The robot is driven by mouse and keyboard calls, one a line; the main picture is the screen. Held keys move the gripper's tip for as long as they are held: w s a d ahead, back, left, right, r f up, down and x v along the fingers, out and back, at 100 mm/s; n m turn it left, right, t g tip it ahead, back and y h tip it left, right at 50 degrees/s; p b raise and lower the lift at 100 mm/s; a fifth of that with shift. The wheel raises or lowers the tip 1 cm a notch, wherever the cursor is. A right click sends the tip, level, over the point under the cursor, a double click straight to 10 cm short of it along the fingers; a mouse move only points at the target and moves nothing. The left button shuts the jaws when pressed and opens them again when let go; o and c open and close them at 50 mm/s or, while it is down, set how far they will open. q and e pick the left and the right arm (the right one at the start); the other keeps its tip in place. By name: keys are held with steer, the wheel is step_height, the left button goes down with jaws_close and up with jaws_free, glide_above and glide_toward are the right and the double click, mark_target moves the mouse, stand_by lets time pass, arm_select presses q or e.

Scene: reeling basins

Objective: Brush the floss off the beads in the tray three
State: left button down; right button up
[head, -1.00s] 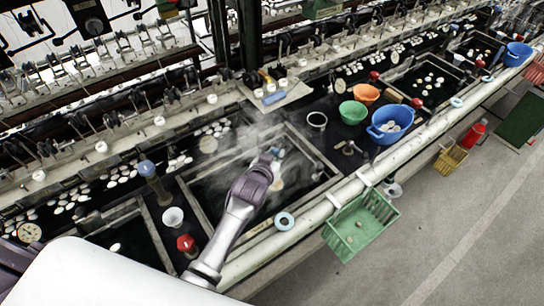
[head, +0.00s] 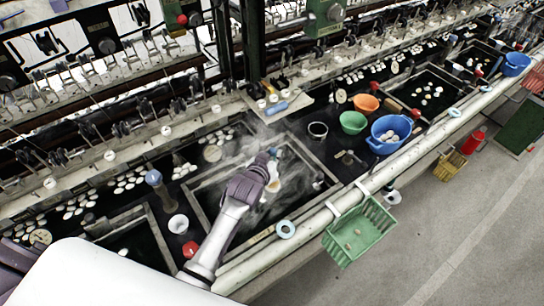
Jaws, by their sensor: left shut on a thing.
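The dark, steaming square basin (head: 314,156) in the middle of the head view, with a pale rim, seems to be the tray of the task. My left arm reaches over it from the front. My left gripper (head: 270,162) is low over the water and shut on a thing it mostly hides. A small pale tan piece (head: 273,184) shows just beside the fingers, perhaps a brush end. A light bead-like piece (head: 318,185) lies near the basin's right side. Steam and my arm hide most of what floats there. My right gripper is out of view.
A blue tub (head: 390,133) with pale pieces, a green bowl (head: 353,122) and an orange bowl (head: 366,103) stand right of the basin. A green basket (head: 358,232) hangs at the front pipe. A blue-topped post (head: 155,179) and white cup (head: 178,223) stand left.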

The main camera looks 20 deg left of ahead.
arm_select(q)
steer(key=shift+s+d+r, duration=0.1)
steer(key=shift+d+r, duration=0.05)
steer(key=shift+r, duration=1.4)
steer(key=shift+s+d+r, duration=0.1)
steer(key=shift+r, duration=1.4)
